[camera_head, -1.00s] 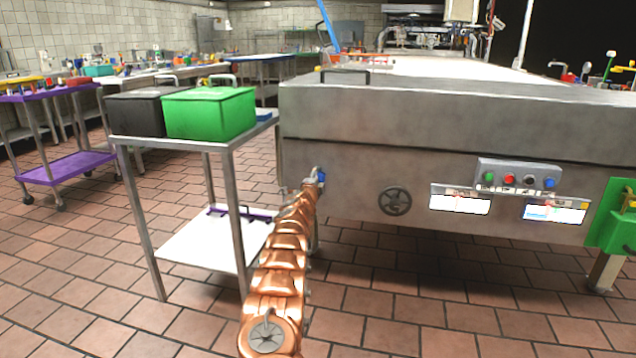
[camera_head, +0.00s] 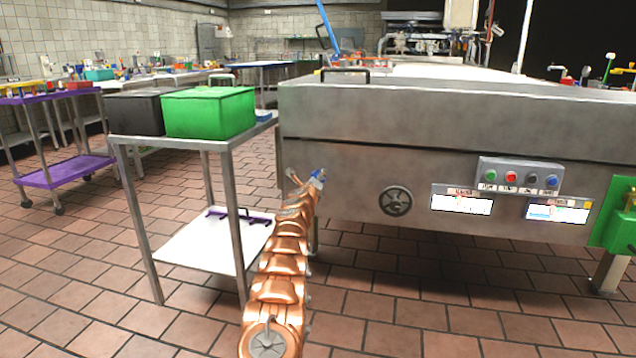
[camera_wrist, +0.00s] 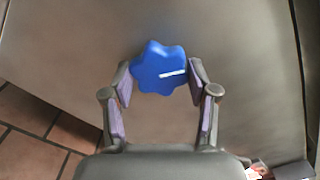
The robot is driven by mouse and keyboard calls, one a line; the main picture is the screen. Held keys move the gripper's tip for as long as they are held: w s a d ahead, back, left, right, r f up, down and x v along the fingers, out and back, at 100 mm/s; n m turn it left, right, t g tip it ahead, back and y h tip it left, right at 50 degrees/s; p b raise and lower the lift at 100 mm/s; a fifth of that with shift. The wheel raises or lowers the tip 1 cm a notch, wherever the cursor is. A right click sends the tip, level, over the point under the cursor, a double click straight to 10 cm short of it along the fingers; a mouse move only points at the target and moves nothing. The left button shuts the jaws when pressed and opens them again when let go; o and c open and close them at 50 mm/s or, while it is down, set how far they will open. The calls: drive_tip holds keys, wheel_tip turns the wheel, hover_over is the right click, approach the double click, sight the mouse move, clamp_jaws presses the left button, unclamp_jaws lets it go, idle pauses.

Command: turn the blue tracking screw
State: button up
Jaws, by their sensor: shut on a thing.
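The blue tracking screw (camera_wrist: 155,66) is a lobed knob with a white line on its face, seen in the wrist view against the grey metal side of the machine. The white line lies nearly level, to the right of the knob's middle. My gripper (camera_wrist: 161,85) has one finger on each side of the knob, with the purple-grey pads at its left and right edges, and is shut on it. In the head view the screw (camera_head: 318,175) is a small blue spot at the end of my copper-coloured arm, by the machine's lower left side; my gripper (camera_head: 307,180) partly hides it.
The machine (camera_head: 420,120) has a black handwheel (camera_head: 396,201) and a button panel (camera_head: 520,175) to the right. A steel cart (camera_head: 235,140) with a green box (camera_head: 209,112) and a black box (camera_head: 135,112) stands close left of my arm. Tiled floor is clear in front.

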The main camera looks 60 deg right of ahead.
drive_tip(key=shift+m, duration=0.6)
drive_tip(key=o, duration=1.2)
drive_tip(key=shift+c, duration=0.2)
drive_tip(key=shift+a, duration=0.15)
drive_tip(key=v, duration=0.7)
idle(0.3)
drive_tip(key=shift+a, duration=0.1)
